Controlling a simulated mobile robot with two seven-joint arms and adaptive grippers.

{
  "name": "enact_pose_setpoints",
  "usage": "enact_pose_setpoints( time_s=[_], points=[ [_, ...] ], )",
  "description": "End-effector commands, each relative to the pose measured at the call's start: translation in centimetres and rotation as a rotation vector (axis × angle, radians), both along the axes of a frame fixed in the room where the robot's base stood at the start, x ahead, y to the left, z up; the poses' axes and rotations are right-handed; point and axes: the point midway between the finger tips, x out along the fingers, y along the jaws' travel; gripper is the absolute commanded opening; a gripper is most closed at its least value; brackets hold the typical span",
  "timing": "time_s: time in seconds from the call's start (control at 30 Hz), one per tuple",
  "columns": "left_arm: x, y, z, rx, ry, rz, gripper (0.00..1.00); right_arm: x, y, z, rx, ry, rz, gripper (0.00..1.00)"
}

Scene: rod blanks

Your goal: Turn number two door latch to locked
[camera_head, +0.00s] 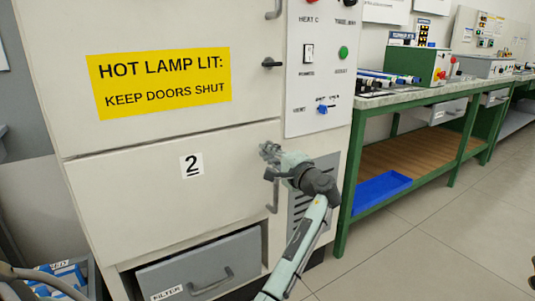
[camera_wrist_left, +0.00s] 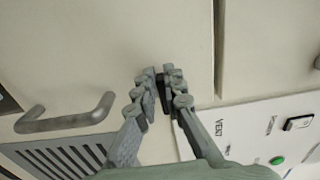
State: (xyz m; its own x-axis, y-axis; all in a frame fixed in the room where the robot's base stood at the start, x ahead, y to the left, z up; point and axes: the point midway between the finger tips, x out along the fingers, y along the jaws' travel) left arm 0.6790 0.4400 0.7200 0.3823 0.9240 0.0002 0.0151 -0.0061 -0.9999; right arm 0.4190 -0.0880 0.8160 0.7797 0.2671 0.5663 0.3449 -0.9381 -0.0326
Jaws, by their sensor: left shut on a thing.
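The number two door (camera_head: 130,205) is the lower cream door, marked with a "2" label (camera_head: 191,165), and looks closed. My left gripper (camera_head: 268,150) is at this door's upper right corner, above the door's grey bar handle (camera_head: 275,195). In the left wrist view, my left gripper (camera_wrist_left: 160,78) is shut on the small dark latch (camera_wrist_left: 167,80) between its fingertips. The fingers hide most of the latch, so its angle is hard to tell. The handle also shows in the wrist view (camera_wrist_left: 65,120). My right gripper is not in view.
The upper door has its own dark latch (camera_head: 271,63) and a yellow sign (camera_head: 160,82). A control panel (camera_head: 318,110) with knobs and buttons is right of the doors. A filter drawer (camera_head: 200,268) is below. A green-framed bench (camera_head: 400,100) stands to the right.

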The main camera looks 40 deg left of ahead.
Motion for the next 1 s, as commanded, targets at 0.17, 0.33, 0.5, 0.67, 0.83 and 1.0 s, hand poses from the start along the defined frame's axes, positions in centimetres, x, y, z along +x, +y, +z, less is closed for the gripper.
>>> enact_pose_setpoints(
  time_s=[0.17, 0.33, 0.5, 0.67, 0.83, 1.0],
  points=[
    [0.0, 0.0, 0.0, -0.001, -0.001, 0.000, 0.00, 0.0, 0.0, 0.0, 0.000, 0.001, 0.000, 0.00],
    [0.0, 0.0, 0.0, -0.001, 0.000, 0.000, 0.25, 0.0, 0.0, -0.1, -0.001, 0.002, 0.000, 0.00],
    [0.0, 0.0, 0.0, -0.001, 0.001, 0.000, 0.30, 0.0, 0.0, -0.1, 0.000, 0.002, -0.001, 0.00],
    [0.0, -0.1, 0.0, 0.000, 0.001, 0.000, 0.30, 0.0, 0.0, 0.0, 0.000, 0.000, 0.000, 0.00],
    [-0.6, -1.6, -0.1, 0.000, 0.001, -0.003, 0.30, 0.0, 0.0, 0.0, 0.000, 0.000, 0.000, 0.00],
    [-2.0, -4.8, -0.1, -0.002, 0.002, -0.002, 0.30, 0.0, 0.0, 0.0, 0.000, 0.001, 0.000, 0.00]
  ],
)
